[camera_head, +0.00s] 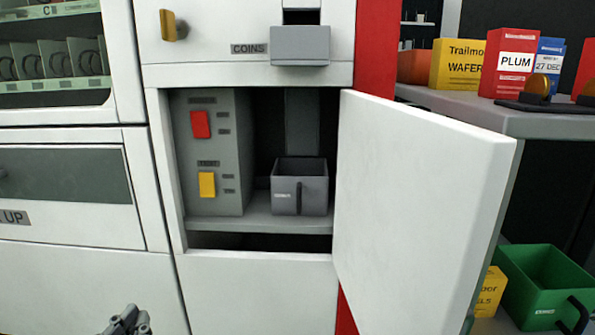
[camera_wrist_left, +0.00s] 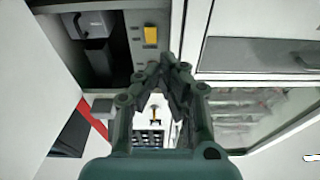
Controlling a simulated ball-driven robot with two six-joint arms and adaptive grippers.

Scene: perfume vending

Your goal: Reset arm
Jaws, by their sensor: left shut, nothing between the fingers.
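My left gripper (camera_head: 128,322) shows at the bottom edge of the head view, low in front of the white vending machine. In the left wrist view the fingers of the left gripper (camera_wrist_left: 160,75) meet at their tips, shut with nothing between them. The gripper is apart from the machine's open compartment. My right gripper is not in view.
The compartment's white door (camera_head: 415,200) stands open to the right. Inside are a red switch (camera_head: 200,124), a yellow switch (camera_head: 207,184) and a grey coin box (camera_head: 300,187). A shelf with boxes and a green bin (camera_head: 545,280) stand at the right.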

